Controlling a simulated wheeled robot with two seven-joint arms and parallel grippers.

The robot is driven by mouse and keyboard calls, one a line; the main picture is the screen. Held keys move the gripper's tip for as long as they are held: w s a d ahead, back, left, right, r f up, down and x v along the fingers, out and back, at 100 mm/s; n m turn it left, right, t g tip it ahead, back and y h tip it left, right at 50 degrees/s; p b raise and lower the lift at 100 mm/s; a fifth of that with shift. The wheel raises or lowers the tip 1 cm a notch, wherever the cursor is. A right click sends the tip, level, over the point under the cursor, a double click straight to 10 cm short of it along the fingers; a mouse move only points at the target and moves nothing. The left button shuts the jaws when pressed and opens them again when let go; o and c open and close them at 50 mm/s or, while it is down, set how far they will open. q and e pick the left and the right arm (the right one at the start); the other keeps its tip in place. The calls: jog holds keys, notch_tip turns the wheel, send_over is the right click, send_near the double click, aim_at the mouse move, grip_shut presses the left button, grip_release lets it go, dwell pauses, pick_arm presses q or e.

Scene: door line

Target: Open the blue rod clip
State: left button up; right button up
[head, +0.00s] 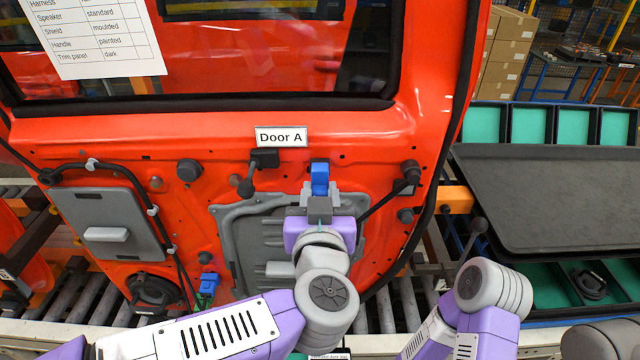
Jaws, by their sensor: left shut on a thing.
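The blue rod clip (320,172) is on the upper middle of the red door's inner side, below the "Door A" label. My left gripper (320,192) is at the clip, with its grey fingers shut on it. The fingers and the purple gripper body hide the clip's lower part, so I cannot tell whether it is open or closed. A thin black rod (381,202) slopes from a black fitting at the right down behind the gripper. My right arm shows at the lower right, but its gripper is out of view.
The red door (130,128) stands over a roller conveyor (385,308). A smaller blue part (208,285) with cables sits lower left. A dark panel (550,195) lies over green-lined trays at the right.

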aim_at(319, 174)
pick_arm(q)
jog(key=r+g+p, duration=0.1)
jog(key=g+p, duration=0.1)
jog(key=p, duration=0.1)
jog(key=shift+s+r, duration=0.1)
jog(key=shift+r, duration=0.2)
jog(key=shift+r+g+p, duration=0.3)
jog(key=shift+g+p, duration=0.4)
jog(key=shift+p, duration=0.1)
jog(key=g, duration=0.1)
jog(key=r+g, duration=0.1)
jog(key=g, duration=0.1)
jog(key=r+g, duration=0.1)
jog(key=g, duration=0.1)
jog(key=shift+w+r, duration=0.2)
jog(key=shift+w, duration=0.15)
jog(key=shift+w+r+g, duration=0.2)
jog(key=shift+r+g, duration=0.1)
jog(key=shift+g, duration=0.5)
jog(key=shift+w+r+g, duration=0.25)
jog(key=shift+g, duration=0.55)
jog(key=shift+w+r+g, duration=0.2)
jog(key=shift+r+g, duration=0.1)
jog(key=shift+g, duration=0.5)
jog(key=shift+r, duration=0.1)
jog(key=o, duration=1.1)
jog(key=shift+w, duration=0.1)
jog(key=shift+c, duration=0.2)
